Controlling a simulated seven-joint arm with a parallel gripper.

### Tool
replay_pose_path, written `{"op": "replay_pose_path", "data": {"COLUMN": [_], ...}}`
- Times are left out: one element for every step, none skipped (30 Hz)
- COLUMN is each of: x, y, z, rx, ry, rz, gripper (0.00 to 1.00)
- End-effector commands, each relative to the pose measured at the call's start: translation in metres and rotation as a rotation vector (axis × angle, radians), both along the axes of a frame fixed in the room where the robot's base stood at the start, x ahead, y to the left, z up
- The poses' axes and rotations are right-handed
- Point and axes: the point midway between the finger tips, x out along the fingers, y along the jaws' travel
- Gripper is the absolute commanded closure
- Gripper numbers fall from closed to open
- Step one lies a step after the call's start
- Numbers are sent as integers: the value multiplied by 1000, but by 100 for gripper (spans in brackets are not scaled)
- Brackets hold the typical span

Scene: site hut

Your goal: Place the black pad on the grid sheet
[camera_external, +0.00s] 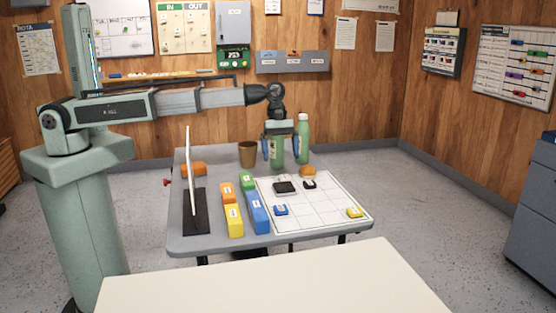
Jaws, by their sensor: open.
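A black pad (285,187) with a pale edge lies on the white grid sheet (310,222), near its back left. A smaller dark piece (309,184) lies just right of it on the sheet. My gripper (281,158) points down above the back of the table, with its blue fingers apart. It is behind and above the pad in the picture, not touching it. A green shape shows between the fingers; I cannot tell whether it is part of my gripper or a thing behind.
A blue piece (280,210) and a yellow piece (355,212) lie on the sheet; an orange item (307,171) is at its back edge. A green bottle (303,135) and brown cup (248,154) stand behind. Coloured blocks (234,220) and an upright white panel (190,170) stand left.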

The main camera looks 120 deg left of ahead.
Motion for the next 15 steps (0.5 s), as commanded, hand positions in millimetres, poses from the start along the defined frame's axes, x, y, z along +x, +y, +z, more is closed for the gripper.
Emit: {"op": "replay_pose_path", "data": {"x": [-2, -2, -3, -4, -4, -5, -5, -5, -6, -6, -6, -6, -6, -6, -6], "y": [2, 3, 3, 4, 4, 5, 5, 5, 5, 5, 5, 5, 5, 6, 6], "z": [6, 8, 11, 13, 15, 17, 18, 19, 20, 20, 20, 20, 20, 20, 20], "rx": [0, 0, 0, 0, 0, 0, 0, 0, 0, -1, -1, -1, -1, -1, -1], "ry": [0, 0, 0, 0, 0, 0, 0, 0, 0, 1, 1, 1, 1, 1, 1], "rz": [0, 0, 0, 0, 0, 0, 0, 0, 0, 0, 0, 0, 0, 0, 0], "gripper": [0, 0, 0, 0, 0, 0, 0, 0, 0, 0, 0, 0, 0, 0, 0]}}
